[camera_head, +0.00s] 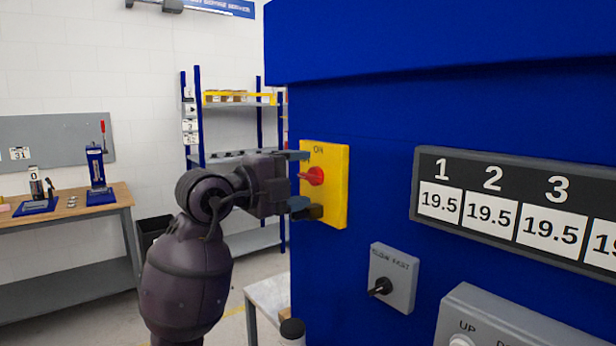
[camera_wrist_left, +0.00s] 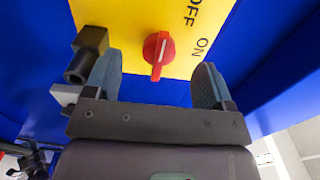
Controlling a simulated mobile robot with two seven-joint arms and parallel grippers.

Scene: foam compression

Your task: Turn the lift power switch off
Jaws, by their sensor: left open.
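The lift power switch is a red rotary knob (camera_head: 313,176) on a yellow plate (camera_head: 338,190) fixed to the side of a large blue machine. The knob also shows in the left wrist view (camera_wrist_left: 159,52), with the words OFF and ON printed on the yellow plate (camera_wrist_left: 125,22). My left gripper (camera_head: 298,181) is open in front of the plate, its fingers above and below the knob. In the left wrist view the two fingers (camera_wrist_left: 158,84) stand apart on either side of the knob, with gaps between. My right gripper is not in view.
A grey slow/fast switch box (camera_head: 392,277), an up/down control box (camera_head: 495,322) and a number display (camera_head: 520,208) sit on the blue machine (camera_head: 400,120) at right. A shelf rack (camera_head: 240,104) and workbench (camera_head: 70,215) stand behind. A small table (camera_head: 268,297) is below.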

